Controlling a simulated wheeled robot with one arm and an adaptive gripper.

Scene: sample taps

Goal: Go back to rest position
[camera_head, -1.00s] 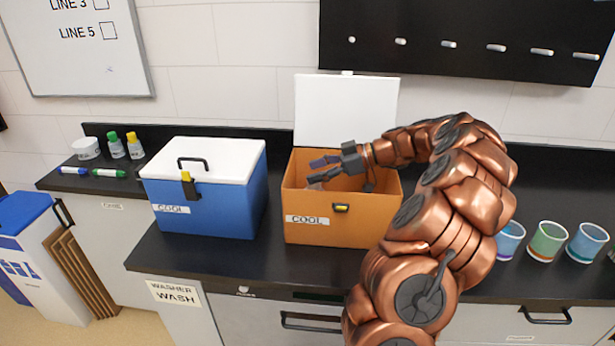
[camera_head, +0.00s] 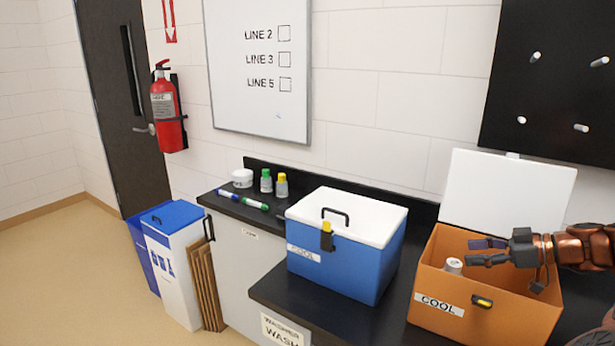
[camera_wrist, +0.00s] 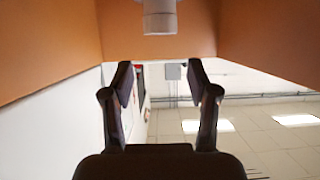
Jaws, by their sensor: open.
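My gripper (camera_head: 484,251) is at the right of the head view, over the open orange cool box (camera_head: 525,317). Its fingers are apart, with nothing between them. In the wrist view, my gripper (camera_wrist: 160,75) also shows open and empty. A small white container (camera_head: 453,265) is inside the orange box, left of the fingertips. It also shows at the top of the wrist view (camera_wrist: 160,18), apart from the fingers, with orange walls around it. Most of my arm is outside the head view.
The orange box's white lid (camera_head: 508,195) stands open behind it. A closed blue cool box (camera_head: 340,272) with a white lid stands to the left on the black counter.

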